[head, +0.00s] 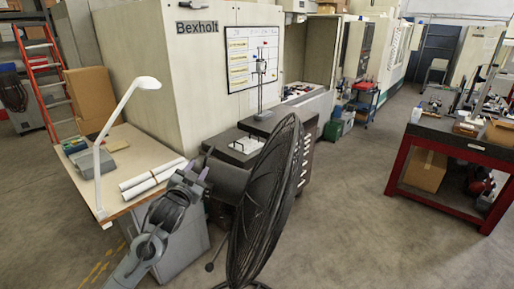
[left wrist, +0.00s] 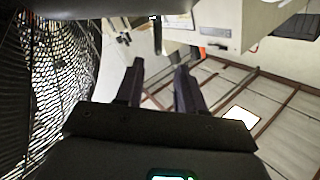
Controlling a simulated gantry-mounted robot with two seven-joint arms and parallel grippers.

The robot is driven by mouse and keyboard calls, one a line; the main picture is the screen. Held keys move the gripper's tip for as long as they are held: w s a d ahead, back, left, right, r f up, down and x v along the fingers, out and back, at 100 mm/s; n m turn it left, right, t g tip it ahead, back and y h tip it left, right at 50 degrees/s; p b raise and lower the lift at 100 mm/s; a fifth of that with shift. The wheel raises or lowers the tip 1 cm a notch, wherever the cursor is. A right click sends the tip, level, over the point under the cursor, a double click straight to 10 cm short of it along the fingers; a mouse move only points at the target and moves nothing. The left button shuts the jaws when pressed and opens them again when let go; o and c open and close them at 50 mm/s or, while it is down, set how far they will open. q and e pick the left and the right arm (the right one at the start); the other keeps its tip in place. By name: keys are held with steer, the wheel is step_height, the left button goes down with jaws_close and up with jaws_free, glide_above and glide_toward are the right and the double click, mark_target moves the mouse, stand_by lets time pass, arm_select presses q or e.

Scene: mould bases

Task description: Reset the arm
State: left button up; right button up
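My left arm (head: 150,243) comes in from the bottom left of the head view. Its gripper (head: 196,169) is raised between the desk and the black fan. In the left wrist view the two dark fingers of this gripper (left wrist: 160,68) stand apart with nothing between them, so it is open and empty. My right arm and right gripper do not show in either view.
A large black fan (head: 262,205) stands close to the right of my left gripper; its mesh (left wrist: 45,75) fills the wrist view's left side. A desk (head: 128,152) with a white lamp (head: 113,118) is at left. A red-framed bench (head: 448,138) is at right. Open floor (head: 355,215) lies between.

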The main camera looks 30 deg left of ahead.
arm_select(q)
steer(key=s+d+f+g+h+p, duration=0.2)
steer(key=s+d+f+g+p, duration=0.1)
steer(key=s+d+f, duration=0.5)
steer(key=s+d+f+g+h+p, duration=0.2)
steer(key=s+d+f+g+p, duration=0.15)
steer(key=s+d+f, duration=0.4)
steer(key=s+d+f+g+h+p, duration=0.1)
steer(key=s+d+f+g+p, duration=0.1)
steer(key=s+d, duration=0.4)
steer(key=s+d+f+g+h+p, duration=0.1)
steer(key=s+d, duration=0.5)
steer(key=s, duration=0.7)
step_height(320, 180, down, 3)
steer(key=g+h, duration=0.1)
steer(key=g, duration=0.2)
steer(key=shift+d+m+p, duration=0.2)
steer(key=shift+m+p, duration=0.1)
steer(key=shift+p, duration=0.1)
steer(key=shift+r+g, duration=0.1)
steer(key=shift+g, duration=0.15)
